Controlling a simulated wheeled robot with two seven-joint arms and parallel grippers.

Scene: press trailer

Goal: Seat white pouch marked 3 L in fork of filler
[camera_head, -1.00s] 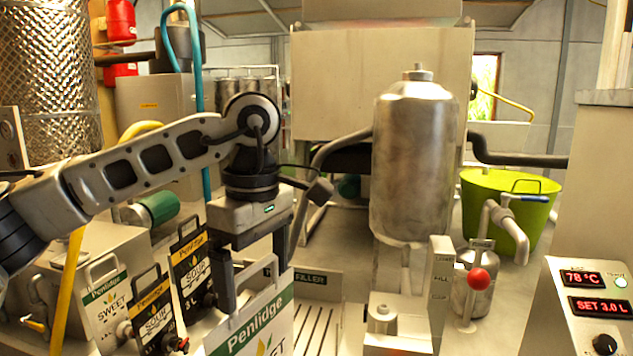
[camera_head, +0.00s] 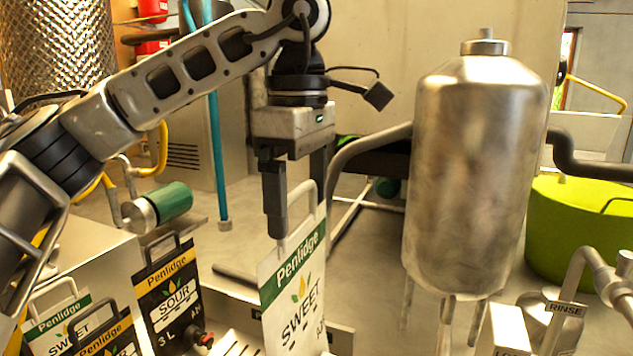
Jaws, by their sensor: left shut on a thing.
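My left gripper (camera_head: 298,205) is shut on the handle of a white pouch (camera_head: 292,285) with a green band reading "Penlidge" and the word "SWEET". The pouch hangs upright and a little turned. Its lower edge is cut off by the frame, and I cannot read a volume mark on it. The filler's steel tank (camera_head: 473,180) stands to the right of the pouch, apart from it. A pale block (camera_head: 503,330) shows below the tank at the bottom edge. I cannot make out the fork. My right gripper is not in view.
At lower left stand a black "SOUR 3 L" pouch (camera_head: 168,300), another black pouch (camera_head: 108,340) and a smaller white "SWEET" pouch (camera_head: 58,325). A rinse pipe (camera_head: 575,275) and green tub (camera_head: 572,225) are at right. A curved grey pipe (camera_head: 355,155) runs behind the pouch.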

